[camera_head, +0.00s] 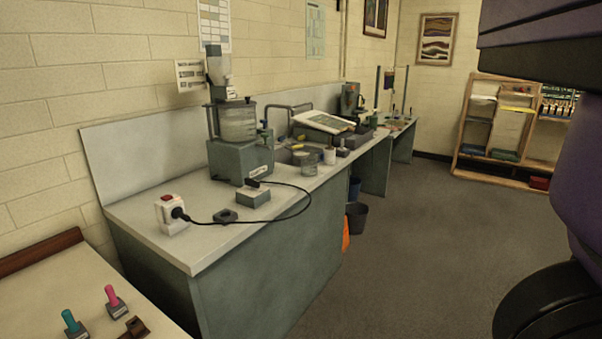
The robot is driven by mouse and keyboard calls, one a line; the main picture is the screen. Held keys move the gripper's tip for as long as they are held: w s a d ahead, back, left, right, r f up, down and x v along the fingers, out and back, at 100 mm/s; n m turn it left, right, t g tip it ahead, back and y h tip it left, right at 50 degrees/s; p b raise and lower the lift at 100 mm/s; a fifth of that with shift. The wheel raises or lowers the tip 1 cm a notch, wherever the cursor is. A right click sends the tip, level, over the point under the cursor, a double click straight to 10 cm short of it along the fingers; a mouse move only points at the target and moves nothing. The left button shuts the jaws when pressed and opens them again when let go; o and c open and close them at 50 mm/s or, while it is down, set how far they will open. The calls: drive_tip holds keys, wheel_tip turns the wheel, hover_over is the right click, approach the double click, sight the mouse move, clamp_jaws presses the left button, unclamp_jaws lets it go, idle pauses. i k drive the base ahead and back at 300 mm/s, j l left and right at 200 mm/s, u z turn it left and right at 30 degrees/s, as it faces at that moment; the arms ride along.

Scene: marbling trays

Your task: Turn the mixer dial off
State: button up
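The mixer (238,160) stands on the counter along the left wall. It has a grey-green base, a clear jar and a hopper-like top. A small pale label shows on its base. I cannot make out a dial on the base, nor its setting. A black cable runs from a small grey box (253,196) in front of the mixer to a white socket block with a red switch (171,213). A flat dark piece (225,215) lies between them. Purple and black parts of my arm fill the right edge. My gripper is not in view.
The grey counter (200,248) has a near corner and front edge facing open floor. A sink area, jars and a tilted board (323,122) lie beyond the mixer. A near table (50,285) holds pink and teal handles. Bins (357,218) stand by the counter; shelves (500,180) stand behind.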

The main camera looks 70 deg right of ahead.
sight(254, 183)
drive_tip(key=z, duration=1.3)
drive_tip(key=i+l+u, duration=0.1)
drive_tip(key=i+l, duration=0.15)
drive_tip(key=i, duration=0.25)
drive_tip(key=i+l+u, duration=0.1)
drive_tip(key=i+l, duration=0.2)
drive_tip(key=i, duration=0.25)
